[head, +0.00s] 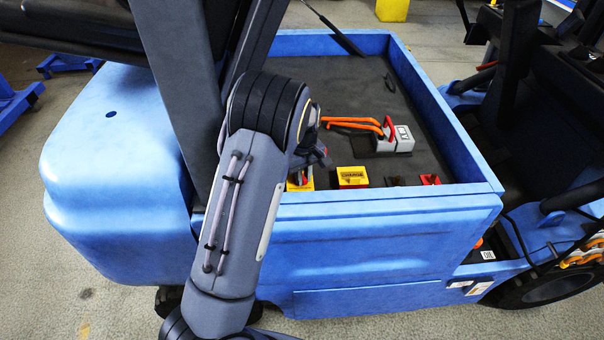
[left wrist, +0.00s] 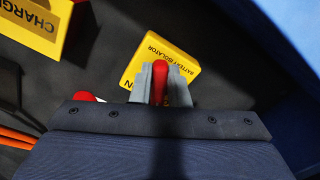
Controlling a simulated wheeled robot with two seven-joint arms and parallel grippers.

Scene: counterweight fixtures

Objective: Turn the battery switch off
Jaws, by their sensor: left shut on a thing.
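The battery switch is a yellow box (left wrist: 172,50) lettered "BATTERY ISOLATOR", with a red lever (left wrist: 160,85) standing on it. In the left wrist view my left gripper (left wrist: 160,76) has its two grey fingers on either side of the lever, shut on it. The lever's lower part and some lettering on the box are hidden by the fingers and gripper body. In the head view the yellow switch box (head: 302,185) shows partly beside my left arm, inside the near edge of the blue truck's bay. My right gripper is in neither view.
A second yellow box (head: 352,176), lettered "CHARGE…", stands just right of the switch. Behind it is a grey connector block (head: 393,140) with a red handle and orange cables (head: 350,124). A red part (head: 430,179) sits farther right. The bay's blue wall (head: 390,196) rises in front.

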